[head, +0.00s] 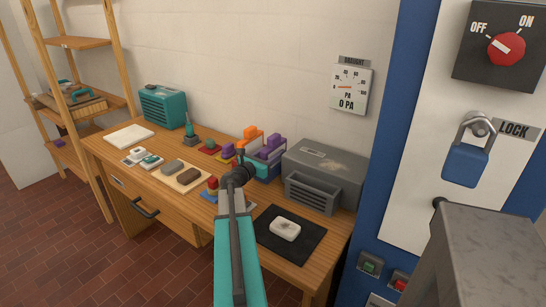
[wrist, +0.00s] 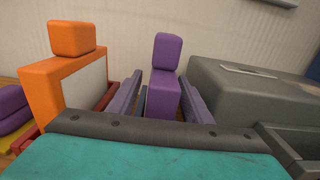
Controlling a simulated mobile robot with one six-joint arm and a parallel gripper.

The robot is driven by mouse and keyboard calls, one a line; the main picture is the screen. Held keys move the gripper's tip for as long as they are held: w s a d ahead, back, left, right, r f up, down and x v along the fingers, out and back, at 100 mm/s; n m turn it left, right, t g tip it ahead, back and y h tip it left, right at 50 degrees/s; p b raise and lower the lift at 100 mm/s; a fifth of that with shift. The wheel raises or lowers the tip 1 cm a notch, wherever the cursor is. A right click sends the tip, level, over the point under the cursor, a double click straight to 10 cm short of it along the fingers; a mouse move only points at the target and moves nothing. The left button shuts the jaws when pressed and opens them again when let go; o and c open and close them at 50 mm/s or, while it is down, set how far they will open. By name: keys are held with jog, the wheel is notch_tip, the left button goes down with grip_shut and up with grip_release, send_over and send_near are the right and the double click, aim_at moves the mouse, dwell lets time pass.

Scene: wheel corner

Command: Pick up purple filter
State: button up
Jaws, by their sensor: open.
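In the wrist view the purple filter (wrist: 164,80) shows as a block with a smaller block on top. My gripper (head: 243,172) is open in front of the holder. Its two fingers (wrist: 160,98) show left and right of the purple filter in the wrist view. I cannot tell whether they reach around it or stop short. The filter's lower part is hidden behind my wrist.
A grey vented box (head: 324,175) stands close to the right of the holder. Small coloured blocks (head: 211,187) and a wooden tray (head: 180,176) lie to the left. A black mat (head: 290,247) with a white block lies in front.

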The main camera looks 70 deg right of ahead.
jog(key=shift+s+d, duration=0.15)
jog(key=shift+d, duration=0.4)
jog(key=shift+c, duration=0.4)
grip_shut()
